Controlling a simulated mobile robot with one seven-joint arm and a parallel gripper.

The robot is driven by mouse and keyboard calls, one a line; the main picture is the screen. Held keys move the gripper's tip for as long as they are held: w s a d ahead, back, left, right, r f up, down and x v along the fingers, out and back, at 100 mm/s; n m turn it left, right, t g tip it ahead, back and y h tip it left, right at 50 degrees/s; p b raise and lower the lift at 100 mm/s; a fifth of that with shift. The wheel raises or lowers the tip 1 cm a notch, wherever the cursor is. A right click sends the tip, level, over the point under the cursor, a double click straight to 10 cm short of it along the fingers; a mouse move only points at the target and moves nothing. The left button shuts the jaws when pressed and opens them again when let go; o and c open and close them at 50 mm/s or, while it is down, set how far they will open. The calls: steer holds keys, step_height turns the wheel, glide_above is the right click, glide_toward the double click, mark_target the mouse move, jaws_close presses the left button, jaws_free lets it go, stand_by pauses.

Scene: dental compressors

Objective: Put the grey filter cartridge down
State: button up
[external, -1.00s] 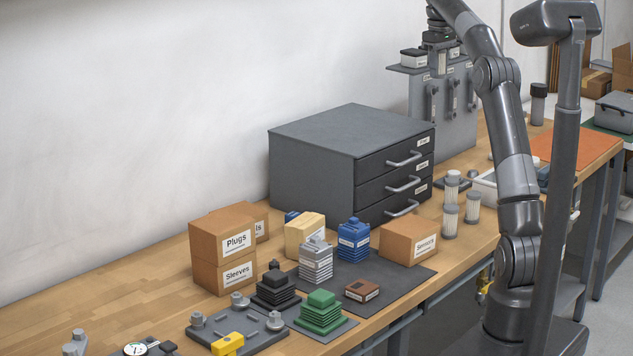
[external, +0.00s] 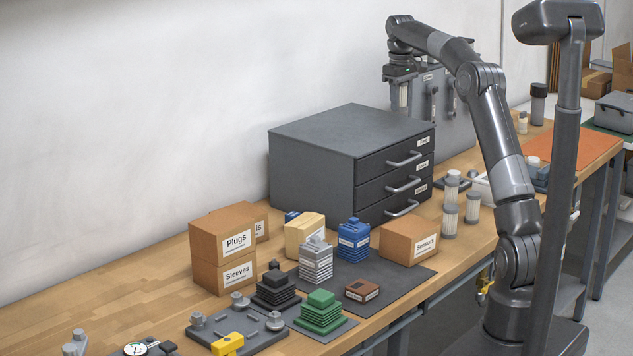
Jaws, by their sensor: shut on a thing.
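My gripper (external: 403,82) is high at the back, beside the upper left part of the grey upright cabinet and beyond the drawer unit. It is shut on a slim, pale cartridge (external: 404,95), which hangs upright below the jaws; I take this for the grey filter cartridge. It is small in view, and its lower end is hard to make out. It appears to be held in the air, above the level of the drawer unit's top. Similar pale filter cartridges with grey caps (external: 450,221) (external: 473,207) (external: 452,186) stand on the bench right of the drawers.
The dark grey drawer unit (external: 330,133) stands against the wall, with the upright cabinet (external: 457,130) behind it. Cardboard boxes (external: 222,255) (external: 409,241), a dark mat (external: 405,279) and several stacked parts crowd the near bench. The bench (external: 110,270) at left is largely clear.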

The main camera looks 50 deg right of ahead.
mark_target(396, 126)
steer(key=shift+w+a+f, duration=0.3)
steer(key=shift+w+f, duration=0.1)
steer(key=shift+w, duration=0.05)
steer(key=shift+f, duration=1.9)
steer(key=shift+f, duration=0.15)
steer(key=o, duration=1)
steer(key=shift+o, duration=0.2)
step_height(396, 126, up, 11)
steer(key=shift+f, duration=0.1)
steer(key=shift+r, duration=0.75)
